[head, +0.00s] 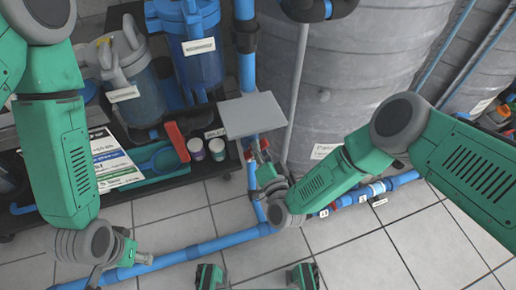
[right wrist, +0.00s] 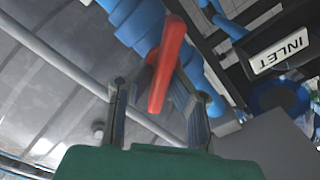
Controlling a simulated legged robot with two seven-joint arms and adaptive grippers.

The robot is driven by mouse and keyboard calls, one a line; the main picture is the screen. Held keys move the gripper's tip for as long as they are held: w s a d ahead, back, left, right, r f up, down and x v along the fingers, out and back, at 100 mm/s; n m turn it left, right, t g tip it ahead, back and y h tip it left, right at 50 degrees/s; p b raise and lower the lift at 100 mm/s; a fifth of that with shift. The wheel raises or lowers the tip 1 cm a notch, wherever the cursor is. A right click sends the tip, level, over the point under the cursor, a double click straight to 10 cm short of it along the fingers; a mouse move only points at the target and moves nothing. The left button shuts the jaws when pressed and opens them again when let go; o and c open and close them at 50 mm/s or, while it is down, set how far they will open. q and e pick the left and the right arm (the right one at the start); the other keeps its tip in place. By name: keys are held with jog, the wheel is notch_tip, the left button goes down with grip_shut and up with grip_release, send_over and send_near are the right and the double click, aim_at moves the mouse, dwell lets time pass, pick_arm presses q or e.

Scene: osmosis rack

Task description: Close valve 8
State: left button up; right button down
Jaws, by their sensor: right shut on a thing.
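A red valve handle (right wrist: 165,65) sits on a blue pipe in the right wrist view. My right gripper (right wrist: 160,90) is shut on this handle, with one finger on each side of it. In the head view my right gripper (head: 258,160) is at the vertical blue pipe (head: 246,60), just below a grey plate (head: 253,115). Little of the handle shows there, and no valve number is legible. My left gripper (head: 94,281) hangs at the lower left, away from the valve. Its fingers are too hidden to tell their state.
Blue filter housings (head: 195,55) stand on a dark rack at the left, with papers (head: 112,160) and small jars (head: 217,148). A large grey tank (head: 350,70) stands behind my right arm. A blue pipe (head: 190,255) runs low across the tiled floor. An INLET label (right wrist: 280,55) is beside the valve.

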jog(key=m, duration=0.2)
jog(key=m+b, duration=0.1)
jog(key=shift+w+d+f+m, duration=0.1)
jog(key=shift+d+f+m, duration=0.1)
jog(key=shift+f+m, duration=0.2)
jog(key=shift+f+m+b, duration=0.1)
jog(key=shift+m+b, duration=0.85)
jog(key=shift+m, duration=0.85)
jog(key=shift+d, duration=0.1)
jog(key=c, duration=1.6)
grip_release()
jog(key=shift+s, duration=0.2)
jog(key=v, duration=1.1)
jog(key=shift+s+d, duration=0.1)
jog(key=shift+s, duration=0.15)
